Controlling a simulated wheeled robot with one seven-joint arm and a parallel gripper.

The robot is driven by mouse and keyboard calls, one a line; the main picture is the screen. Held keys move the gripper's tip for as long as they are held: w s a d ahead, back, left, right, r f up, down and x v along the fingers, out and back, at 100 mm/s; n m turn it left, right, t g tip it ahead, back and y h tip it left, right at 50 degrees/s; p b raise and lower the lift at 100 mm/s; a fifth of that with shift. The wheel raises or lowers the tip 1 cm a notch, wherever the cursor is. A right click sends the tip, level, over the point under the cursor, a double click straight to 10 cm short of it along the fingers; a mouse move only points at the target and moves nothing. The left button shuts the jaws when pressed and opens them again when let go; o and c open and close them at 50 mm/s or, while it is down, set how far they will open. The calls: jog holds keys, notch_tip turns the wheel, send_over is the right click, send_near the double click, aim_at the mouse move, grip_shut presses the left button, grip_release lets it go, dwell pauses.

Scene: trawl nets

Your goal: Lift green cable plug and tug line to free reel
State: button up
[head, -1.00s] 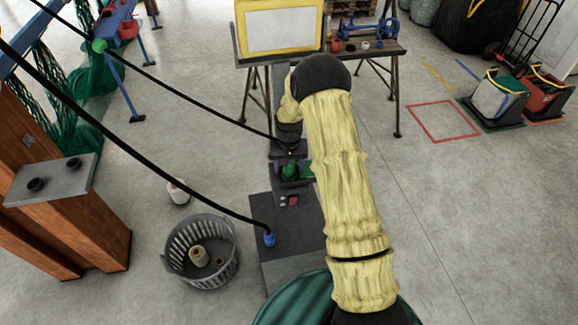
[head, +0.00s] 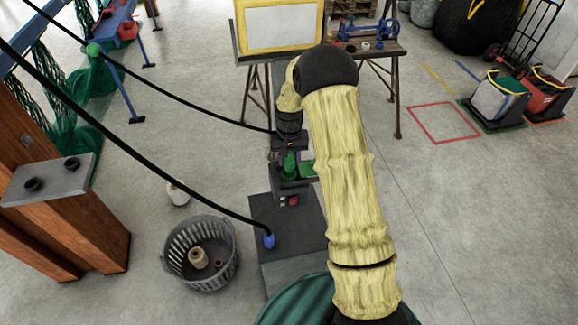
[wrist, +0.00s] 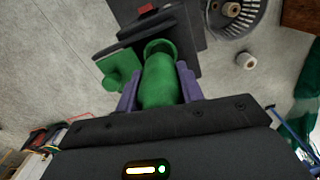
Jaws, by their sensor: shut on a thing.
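My gripper (head: 290,152) is shut on the green cable plug (wrist: 160,82), which sits between its purple fingers in the wrist view. In the head view the plug (head: 290,165) is upright above the front of a dark pedestal box (head: 285,218). A green flap (wrist: 120,70) stands beside it. Whether the plug's lower end is clear of its socket is hidden. A thin black line (head: 185,93) runs from near my wrist up left to a green ball (head: 94,48). I cannot make out a reel.
A blue plug (head: 269,240) with a thick black cable stands on the box. A grey basket (head: 230,262) with spools is left of it. A wooden post with a grey shelf (head: 50,180) stands further left. A yellow-framed board (head: 279,30) is behind.

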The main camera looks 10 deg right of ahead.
notch_tip(320, 180, up, 7)
jog(key=shift+f+b, duration=0.2)
jog(key=shift+b, duration=0.75)
